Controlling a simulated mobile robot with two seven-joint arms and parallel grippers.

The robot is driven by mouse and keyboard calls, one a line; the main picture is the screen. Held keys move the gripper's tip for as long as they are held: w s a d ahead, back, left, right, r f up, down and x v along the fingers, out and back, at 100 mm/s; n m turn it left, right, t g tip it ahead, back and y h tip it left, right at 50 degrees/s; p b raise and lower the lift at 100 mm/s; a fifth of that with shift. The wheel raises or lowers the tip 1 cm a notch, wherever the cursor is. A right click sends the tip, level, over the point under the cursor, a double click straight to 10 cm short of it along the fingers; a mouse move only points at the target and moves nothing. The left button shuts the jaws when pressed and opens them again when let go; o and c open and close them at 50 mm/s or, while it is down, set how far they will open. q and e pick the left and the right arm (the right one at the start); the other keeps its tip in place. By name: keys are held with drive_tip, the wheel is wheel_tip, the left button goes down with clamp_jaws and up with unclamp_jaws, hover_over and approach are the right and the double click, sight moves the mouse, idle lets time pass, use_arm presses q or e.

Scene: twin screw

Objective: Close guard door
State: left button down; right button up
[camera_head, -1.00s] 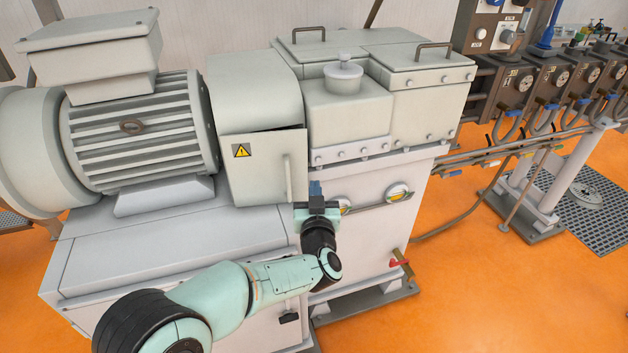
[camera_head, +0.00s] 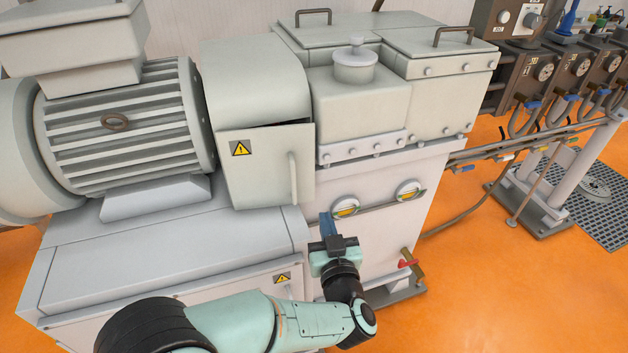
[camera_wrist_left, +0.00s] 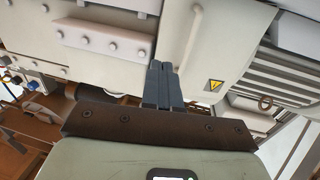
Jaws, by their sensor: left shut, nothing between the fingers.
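The guard door (camera_head: 262,175) is a pale grey panel with a yellow warning triangle and an upright bar handle (camera_head: 293,178). It sits under the rounded grey guard cover (camera_head: 255,85), and a thin dark gap shows along its top edge. My left gripper (camera_head: 327,224) is shut and empty, below and to the right of the handle, apart from it in the head view. In the left wrist view the shut fingers (camera_wrist_left: 162,82) point toward the door (camera_wrist_left: 225,50), with the handle (camera_wrist_left: 187,38) just beyond their tips. My right gripper is not in view.
A finned motor (camera_head: 125,125) stands left of the door. A gearbox block (camera_head: 360,105) with a round cap is on the right. Below it are two yellow gauges (camera_head: 345,207) on a rail and a red valve handle (camera_head: 408,263). Orange floor is free at the lower right.

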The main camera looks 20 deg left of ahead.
sight(313, 173)
use_arm(q)
drive_tip(key=x, duration=1.2)
drive_tip(key=shift+w+a+b, duration=0.15)
drive_tip(key=shift+w+b, duration=0.15)
drive_tip(key=shift+w, duration=0.05)
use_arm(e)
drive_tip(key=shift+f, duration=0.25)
use_arm(q)
drive_tip(key=p+x, duration=0.2)
drive_tip(key=x, duration=0.1)
drive_tip(key=shift+w+r, duration=0.15)
drive_tip(key=shift+w, duration=0.15)
drive_tip(key=shift+w+a+p, duration=0.1)
drive_tip(key=shift+w+p, duration=0.05)
drive_tip(key=shift+p, duration=0.15)
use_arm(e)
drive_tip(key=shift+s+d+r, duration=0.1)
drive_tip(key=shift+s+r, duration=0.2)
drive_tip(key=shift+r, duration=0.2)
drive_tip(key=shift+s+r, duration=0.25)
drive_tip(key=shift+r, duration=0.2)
use_arm(q)
drive_tip(key=shift+a, duration=0.1)
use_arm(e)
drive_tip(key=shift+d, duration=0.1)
